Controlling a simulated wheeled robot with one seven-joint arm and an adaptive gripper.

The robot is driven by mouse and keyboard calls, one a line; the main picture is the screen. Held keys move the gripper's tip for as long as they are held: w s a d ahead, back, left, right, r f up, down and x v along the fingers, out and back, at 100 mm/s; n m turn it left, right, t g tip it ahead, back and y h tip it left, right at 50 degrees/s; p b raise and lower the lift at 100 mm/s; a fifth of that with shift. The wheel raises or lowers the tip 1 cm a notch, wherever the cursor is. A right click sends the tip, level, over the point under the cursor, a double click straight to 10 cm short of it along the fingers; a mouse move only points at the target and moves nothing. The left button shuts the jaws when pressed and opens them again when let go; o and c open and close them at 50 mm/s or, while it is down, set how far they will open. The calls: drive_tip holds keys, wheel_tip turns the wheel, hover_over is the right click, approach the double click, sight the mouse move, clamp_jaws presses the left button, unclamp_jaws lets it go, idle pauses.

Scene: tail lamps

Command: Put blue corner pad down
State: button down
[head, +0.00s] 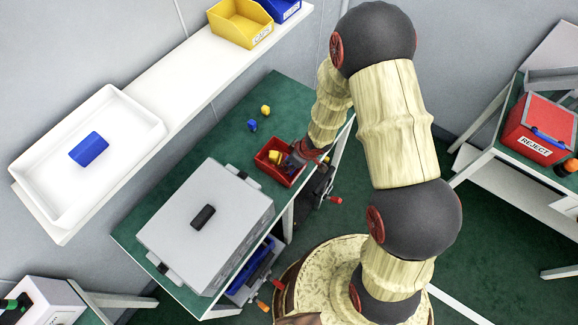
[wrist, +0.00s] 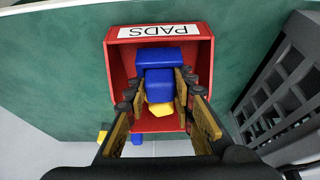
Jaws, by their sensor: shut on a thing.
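My gripper (wrist: 162,90) is shut on a blue corner pad (wrist: 158,86), inside or just above the red PADS bin (wrist: 118,78). In the wrist view another blue piece (wrist: 158,56) shows just beyond the held pad, and a yellow pad (wrist: 160,109) shows below it. I cannot tell whether the held pad touches them. In the head view the red bin (head: 263,163) stands near the green table's edge, with yellow inside. My gripper (head: 296,160) reaches over its right side and partly hides the held pad.
A blue pad (head: 252,126) and a yellow pad (head: 265,110) lie on the green table (head: 232,118) behind the bin. A large grey case (head: 240,205) stands left of it. A shelf holds a white tray (head: 50,165) with a blue block, plus yellow (head: 232,25) and blue bins.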

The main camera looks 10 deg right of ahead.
drive_tip(key=shift+f, duration=0.8)
drive_tip(key=shift+f+b, duration=0.15)
drive_tip(key=shift+b, duration=0.15)
drive_tip(key=c, duration=1.5)
unclamp_jaws()
